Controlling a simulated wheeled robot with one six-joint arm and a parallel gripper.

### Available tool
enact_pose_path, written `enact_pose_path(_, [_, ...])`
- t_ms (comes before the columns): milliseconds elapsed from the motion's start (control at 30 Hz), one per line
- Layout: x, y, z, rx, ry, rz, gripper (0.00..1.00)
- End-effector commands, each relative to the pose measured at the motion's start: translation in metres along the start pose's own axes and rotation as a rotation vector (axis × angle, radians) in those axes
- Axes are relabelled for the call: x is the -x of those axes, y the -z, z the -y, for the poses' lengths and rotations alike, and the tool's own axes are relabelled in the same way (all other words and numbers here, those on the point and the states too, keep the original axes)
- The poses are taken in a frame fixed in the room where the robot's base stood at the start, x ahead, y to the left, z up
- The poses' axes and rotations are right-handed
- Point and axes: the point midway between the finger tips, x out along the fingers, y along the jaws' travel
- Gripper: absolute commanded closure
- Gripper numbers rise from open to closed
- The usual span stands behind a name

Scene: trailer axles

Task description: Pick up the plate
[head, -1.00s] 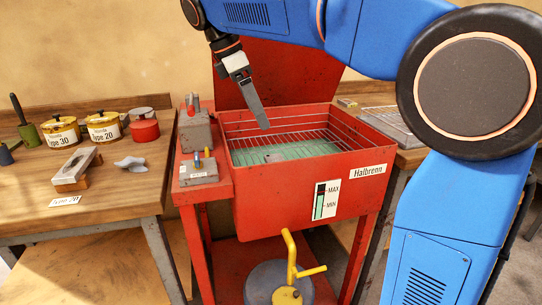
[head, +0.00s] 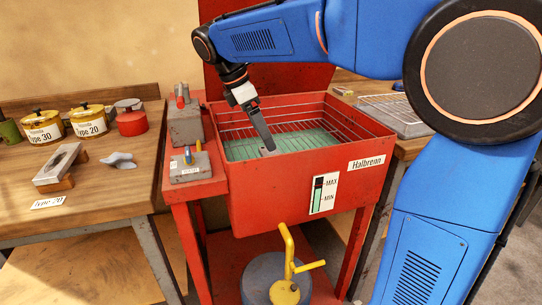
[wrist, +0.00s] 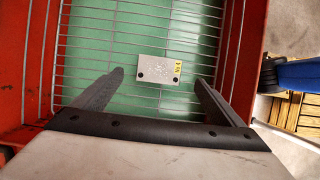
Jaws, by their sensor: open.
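The plate (wrist: 158,69) is a small grey rectangle with dark holes, faint markings and a yellow tag at its right edge. In the wrist view it lies flat over the wire rack (wrist: 95,40) in the red basin, above green liquid. My gripper (wrist: 159,78) is open and empty, its dark fingers on either side of the plate in this view, apart from it. In the head view my gripper (head: 269,146) points down into the red basin (head: 290,185) and largely hides the plate there.
The basin's red walls and wire basket sides (head: 355,115) surround the gripper. Grey blocks with small handles (head: 198,166) stand on the ledge left of the basin. A wooden bench (head: 100,195) with pots is at left; a wire grid (head: 395,110) lies at right.

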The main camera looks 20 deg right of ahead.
Motion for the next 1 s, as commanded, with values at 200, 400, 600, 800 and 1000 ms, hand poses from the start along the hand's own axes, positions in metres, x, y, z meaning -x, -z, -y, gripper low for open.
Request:
enact_pose_path(200, [-0.013,0.001,0.000,0.000,0.000,0.000,0.08])
enact_pose_path(400, [-0.037,0.006,-0.001,0.000,0.001,0.001,0.08])
enact_pose_path(600, [-0.058,0.006,-0.001,0.000,0.000,0.000,0.08])
enact_pose_path(800, [-0.061,0.006,-0.001,0.000,0.000,0.000,0.08])
enact_pose_path(1000, [-0.061,0.006,-0.001,0.000,-0.001,0.000,0.34])
